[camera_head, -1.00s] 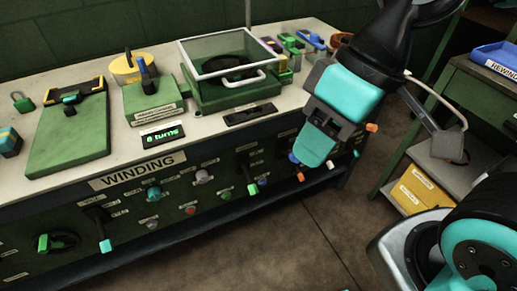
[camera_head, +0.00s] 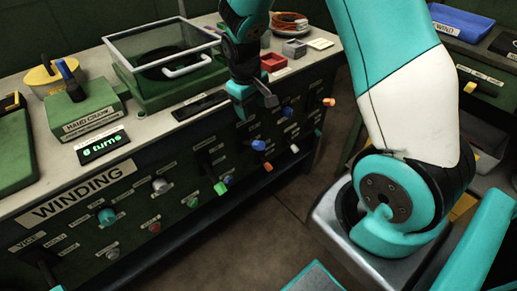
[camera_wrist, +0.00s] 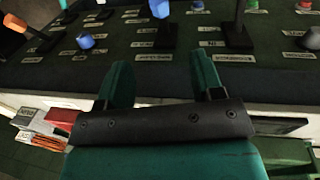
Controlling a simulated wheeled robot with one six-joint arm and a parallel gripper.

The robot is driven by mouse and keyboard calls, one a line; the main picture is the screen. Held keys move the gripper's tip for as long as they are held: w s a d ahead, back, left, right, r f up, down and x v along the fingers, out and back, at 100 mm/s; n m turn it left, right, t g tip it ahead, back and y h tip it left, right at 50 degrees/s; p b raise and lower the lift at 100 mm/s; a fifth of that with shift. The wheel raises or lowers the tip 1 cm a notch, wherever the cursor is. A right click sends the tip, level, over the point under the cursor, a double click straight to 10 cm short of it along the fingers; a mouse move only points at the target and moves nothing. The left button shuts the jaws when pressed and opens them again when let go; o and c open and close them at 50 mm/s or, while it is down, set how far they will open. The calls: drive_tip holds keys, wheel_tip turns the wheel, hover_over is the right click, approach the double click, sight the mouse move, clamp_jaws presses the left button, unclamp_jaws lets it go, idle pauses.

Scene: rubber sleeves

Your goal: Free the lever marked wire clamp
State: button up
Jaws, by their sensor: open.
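The bench's front panel carries several levers with coloured grips, and their labels are too small or blurred to read, so I cannot tell which one is marked wire clamp. In the head view a blue grip (camera_head: 258,145) and an orange grip (camera_head: 268,166) sit just below my gripper (camera_head: 254,104). A green grip (camera_head: 220,188) is to their left.
A glass-lidded green box (camera_head: 165,55) and a green hand-crank block (camera_head: 92,110) stand on the bench top. A red tray (camera_head: 273,62) is near its right end. Several knobs and levers crowd the panel. A second bench with a blue bin (camera_head: 460,22) is at right.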

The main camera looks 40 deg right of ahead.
sight(258, 142)
drive_tip(key=f, duration=0.5)
drive_tip(key=d+f, duration=0.1)
drive_tip(key=f, duration=0.5)
drive_tip(key=d+f, duration=0.1)
drive_tip(key=f, duration=0.5)
drive_tip(key=shift+w+d, duration=0.1)
drive_tip(key=shift+d, duration=0.15)
clamp_jaws()
drive_tip(key=shift+a+b, duration=0.1)
drive_tip(key=shift+b, duration=0.25)
